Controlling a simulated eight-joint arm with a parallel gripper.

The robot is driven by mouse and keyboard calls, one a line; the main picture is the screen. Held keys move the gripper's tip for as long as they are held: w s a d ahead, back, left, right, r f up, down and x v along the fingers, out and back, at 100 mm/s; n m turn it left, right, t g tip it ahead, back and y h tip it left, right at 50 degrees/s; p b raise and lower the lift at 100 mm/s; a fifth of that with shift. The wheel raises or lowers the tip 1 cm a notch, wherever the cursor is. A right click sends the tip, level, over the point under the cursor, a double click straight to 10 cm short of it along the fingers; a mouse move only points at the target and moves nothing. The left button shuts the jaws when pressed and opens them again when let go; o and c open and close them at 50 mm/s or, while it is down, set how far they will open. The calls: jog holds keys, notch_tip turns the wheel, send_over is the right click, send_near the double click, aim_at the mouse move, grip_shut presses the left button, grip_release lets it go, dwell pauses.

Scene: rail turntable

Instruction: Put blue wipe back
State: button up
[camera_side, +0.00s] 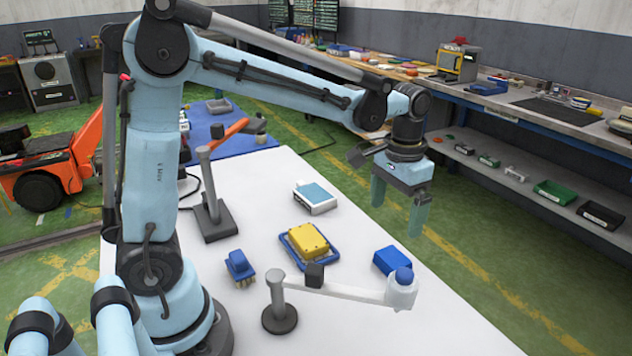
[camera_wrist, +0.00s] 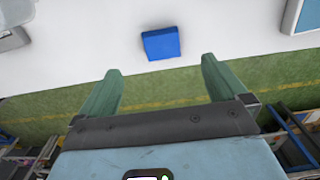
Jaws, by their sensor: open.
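A plain blue block (camera_side: 390,259), which I take to be the blue wipe, lies on the white table near its right edge, partly behind the white cup end of a swing arm (camera_side: 345,291). It also shows in the wrist view (camera_wrist: 161,43), just beyond my fingertips and centred between them. My gripper (camera_side: 397,218) is open and empty, its two green fingers pointing down above the table's right edge, apart from the block. The fingers also show in the wrist view (camera_wrist: 160,66). I cannot tell which spot the wipe belongs to.
A yellow block (camera_side: 308,241) sits on a blue tray. A blue brush-like piece (camera_side: 239,266), a white box with a pale blue top (camera_side: 315,197) and a grey post (camera_side: 208,190) stand on the table (camera_side: 420,330). Green floor lies past its right edge.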

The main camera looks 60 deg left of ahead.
jog(key=s+a+r+t, duration=0.1)
jog(key=s+t, duration=0.6)
jog(key=s, duration=0.4)
jog(key=shift+a, duration=0.3)
jog(key=shift+r, duration=0.1)
dwell(0.9)
